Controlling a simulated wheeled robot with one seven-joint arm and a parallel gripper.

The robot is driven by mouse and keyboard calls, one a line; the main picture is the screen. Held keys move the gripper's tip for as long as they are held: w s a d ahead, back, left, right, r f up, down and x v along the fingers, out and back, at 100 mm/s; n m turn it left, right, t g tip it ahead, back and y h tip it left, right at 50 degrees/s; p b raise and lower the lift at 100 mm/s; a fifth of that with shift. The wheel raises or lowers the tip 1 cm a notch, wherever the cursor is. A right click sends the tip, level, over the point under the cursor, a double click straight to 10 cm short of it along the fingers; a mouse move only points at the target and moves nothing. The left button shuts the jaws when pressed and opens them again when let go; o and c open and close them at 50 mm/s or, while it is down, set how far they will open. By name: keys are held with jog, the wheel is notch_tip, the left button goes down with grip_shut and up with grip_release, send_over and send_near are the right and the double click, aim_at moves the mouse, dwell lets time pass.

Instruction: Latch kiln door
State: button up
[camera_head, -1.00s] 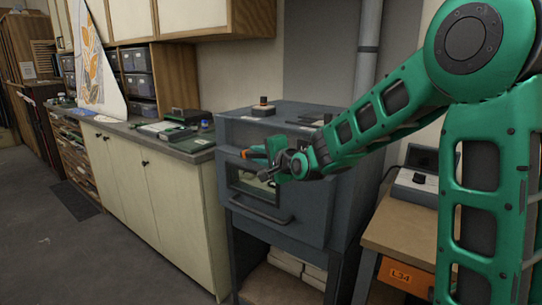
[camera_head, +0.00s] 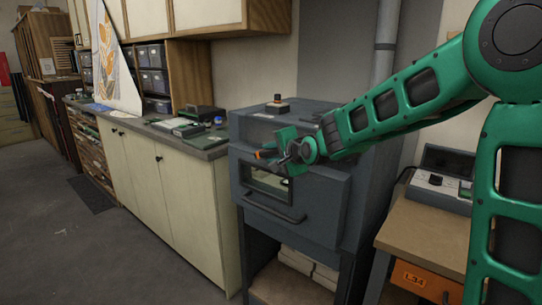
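The kiln (camera_head: 327,205) is a dark grey box on a stand in the middle of the view. Its front door has a small glass window (camera_head: 268,183) and a dark bar handle (camera_head: 275,211) below it. The door looks shut or nearly so; I cannot tell whether it is latched. My gripper (camera_head: 270,155) is in front of the upper part of the door, above the window.
A pale cabinet with a grey worktop (camera_head: 205,152) stands directly left of the kiln. A wooden bench (camera_head: 425,232) with a control box (camera_head: 437,188) and orange drawer (camera_head: 425,281) is on the right. The floor (camera_head: 85,250) at front left is clear.

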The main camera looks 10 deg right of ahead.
jog(key=shift+r, duration=0.1)
jog(key=v, duration=1)
jog(key=shift+s, duration=0.3)
jog(key=shift+d, duration=0.1)
